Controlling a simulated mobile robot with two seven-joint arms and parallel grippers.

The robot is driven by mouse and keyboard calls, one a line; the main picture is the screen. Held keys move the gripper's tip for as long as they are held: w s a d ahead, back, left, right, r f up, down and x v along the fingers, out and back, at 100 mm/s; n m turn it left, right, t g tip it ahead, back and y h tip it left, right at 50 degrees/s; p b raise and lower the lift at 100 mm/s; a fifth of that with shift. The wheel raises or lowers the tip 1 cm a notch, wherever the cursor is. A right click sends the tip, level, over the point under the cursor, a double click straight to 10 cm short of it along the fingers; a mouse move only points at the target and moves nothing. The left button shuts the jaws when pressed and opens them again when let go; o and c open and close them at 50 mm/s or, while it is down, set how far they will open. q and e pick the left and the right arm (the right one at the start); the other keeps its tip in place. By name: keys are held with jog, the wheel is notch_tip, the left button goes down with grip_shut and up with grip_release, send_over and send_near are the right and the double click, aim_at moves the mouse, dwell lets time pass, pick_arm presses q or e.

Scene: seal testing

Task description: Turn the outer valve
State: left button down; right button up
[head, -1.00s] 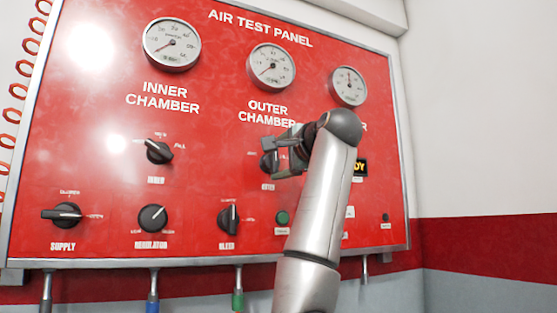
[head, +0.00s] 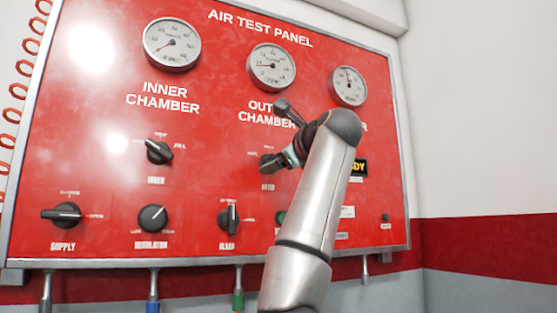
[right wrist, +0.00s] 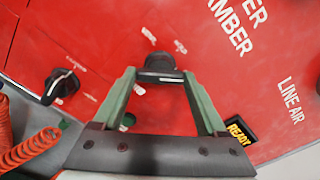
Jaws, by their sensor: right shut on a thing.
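The outer valve (head: 267,163) is a black knob on the red panel, below the OUTER CHAMBER label. My right gripper (head: 286,157) is at it, reaching in from the right and partly covering it in the head view. In the right wrist view, the knob (right wrist: 159,62) sits between the tips of the green fingers of my right gripper (right wrist: 160,76), which is shut on it. The outer chamber gauge (head: 271,67) has its needle pointing left. My left gripper is not in view.
The inner valve (head: 159,152) is to the left of the outer valve. The supply (head: 62,215), regulator (head: 153,218) and bleed (head: 228,218) knobs line the lower panel. A READY sign (head: 359,167) is on the right, beside my forearm.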

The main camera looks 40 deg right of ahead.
jog(key=shift+f+m, duration=0.1)
jog(key=shift+m, duration=1)
jog(key=o, duration=1.3)
jog(key=b+v, duration=0.4)
jog(key=v, duration=0.8)
jog(key=shift+s, duration=0.3)
